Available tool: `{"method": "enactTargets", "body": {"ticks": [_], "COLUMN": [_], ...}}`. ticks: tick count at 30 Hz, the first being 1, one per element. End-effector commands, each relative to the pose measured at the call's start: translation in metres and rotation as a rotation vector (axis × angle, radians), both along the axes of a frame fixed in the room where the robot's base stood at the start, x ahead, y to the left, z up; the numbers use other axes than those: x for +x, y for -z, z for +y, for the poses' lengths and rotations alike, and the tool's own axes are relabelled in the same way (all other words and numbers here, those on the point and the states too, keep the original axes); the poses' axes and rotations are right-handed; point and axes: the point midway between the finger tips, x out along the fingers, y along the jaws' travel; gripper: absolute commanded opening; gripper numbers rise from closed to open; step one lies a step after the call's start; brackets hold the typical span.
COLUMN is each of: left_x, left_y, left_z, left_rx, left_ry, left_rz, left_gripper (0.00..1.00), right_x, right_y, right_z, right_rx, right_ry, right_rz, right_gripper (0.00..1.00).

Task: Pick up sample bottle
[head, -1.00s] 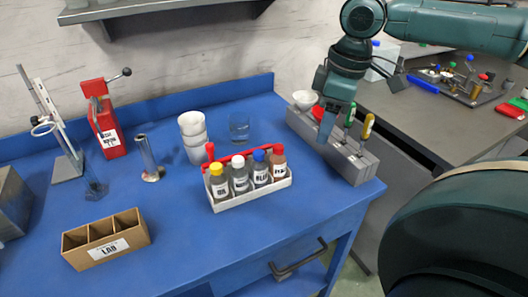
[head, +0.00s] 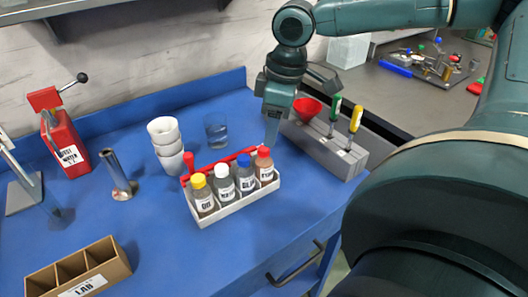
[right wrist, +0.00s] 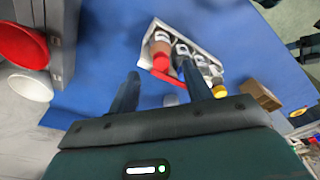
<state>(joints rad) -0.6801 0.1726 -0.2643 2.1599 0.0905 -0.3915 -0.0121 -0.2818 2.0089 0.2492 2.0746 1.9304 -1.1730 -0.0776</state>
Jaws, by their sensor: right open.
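A white carrier (head: 238,206) with a red handle holds several labelled bottles on the blue table. They are a yellow-capped bottle (head: 203,195), a white-capped bottle (head: 224,186), a blue-capped bottle (head: 245,175) and a red-capped bottle (head: 265,168) with brownish contents. Which one is the sample bottle I cannot tell from the small labels. My right gripper (head: 272,132) is open and empty, above and just behind the red-capped end. In the right wrist view the carrier (right wrist: 188,38) lies beyond the open fingers (right wrist: 162,86), and the red-capped bottle (right wrist: 160,50) is nearest.
A grey block (head: 325,145) with a red funnel (head: 307,108) and upright tools stands right of the carrier. Stacked white cups (head: 166,143) and a glass (head: 216,132) stand behind it. A cardboard LAB box (head: 80,272) is front left. Table in front of the carrier is clear.

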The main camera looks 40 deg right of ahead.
Motion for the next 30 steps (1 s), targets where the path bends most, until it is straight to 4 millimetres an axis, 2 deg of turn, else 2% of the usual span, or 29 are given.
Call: {"method": "enactTargets", "body": {"ticks": [3,9,18,30], "left_x": [0.001,0.002,0.002,0.002], "left_y": [0.003,0.007,0.006,0.006], "left_z": [0.001,0.003,0.003,0.001], "left_rx": [-0.004,-0.009,-0.012,-0.013], "left_ry": [-0.003,-0.009,-0.010,-0.007], "left_rz": [-0.004,-0.002,-0.001,0.000], "left_gripper": [0.70,0.70,0.70,0.70], "right_x": [0.005,0.011,0.012,0.012], "right_y": [0.018,0.042,0.045,0.044], "right_z": [0.004,0.008,0.009,0.009], "right_rx": [-0.004,-0.002,-0.001,-0.001], "right_ry": [-0.001,0.001,0.001,0.001], "right_rz": [0.007,0.004,-0.001,-0.001], "right_gripper": [0.49,0.49,0.49,0.17]}}
